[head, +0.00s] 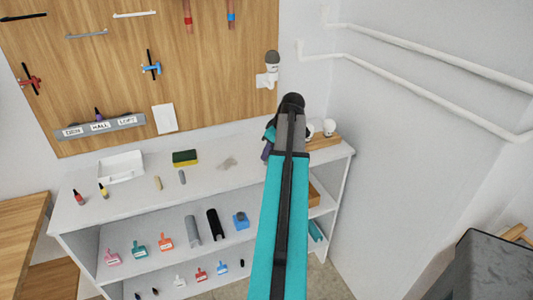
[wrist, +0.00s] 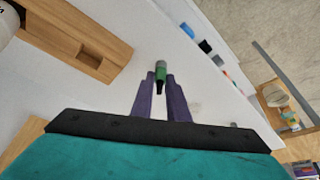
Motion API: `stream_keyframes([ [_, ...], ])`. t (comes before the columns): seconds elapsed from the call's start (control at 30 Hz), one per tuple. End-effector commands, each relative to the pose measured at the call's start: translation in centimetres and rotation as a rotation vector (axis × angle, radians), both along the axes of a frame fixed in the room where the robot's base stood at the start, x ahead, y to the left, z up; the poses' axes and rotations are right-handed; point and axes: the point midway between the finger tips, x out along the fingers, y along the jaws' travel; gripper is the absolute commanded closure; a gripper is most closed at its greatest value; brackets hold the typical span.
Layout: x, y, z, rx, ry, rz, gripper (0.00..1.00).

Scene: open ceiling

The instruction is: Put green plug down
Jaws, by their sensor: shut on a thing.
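The green plug (wrist: 161,77) shows in the wrist view as a small piece with a green body, a grey end and a dark end. My gripper (wrist: 159,83) is shut on it, with one purple finger on each side. White shelf top lies behind the plug; whether they touch cannot be told. In the head view my gripper (head: 268,144) is over the right part of the white shelf top (head: 220,182), partly behind my arm. The plug is hidden there.
A wooden block with a slot (wrist: 88,55) lies left of the plug in the wrist view. White round items (head: 329,127) stand at the shelf's right end. A sponge (head: 185,157) and white tray (head: 121,166) lie left.

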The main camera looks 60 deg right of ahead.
Motion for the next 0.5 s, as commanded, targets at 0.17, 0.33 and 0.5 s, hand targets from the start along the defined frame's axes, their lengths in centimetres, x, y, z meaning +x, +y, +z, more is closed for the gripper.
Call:
stream_keyframes([
  [0.17,0.02,0.00,-0.03,0.000,0.000,0.000,1.00],
  [0.33,0.02,0.01,-0.39,0.000,0.000,0.000,1.00],
  [0.5,0.03,0.01,-0.30,0.000,0.000,0.000,0.67],
])
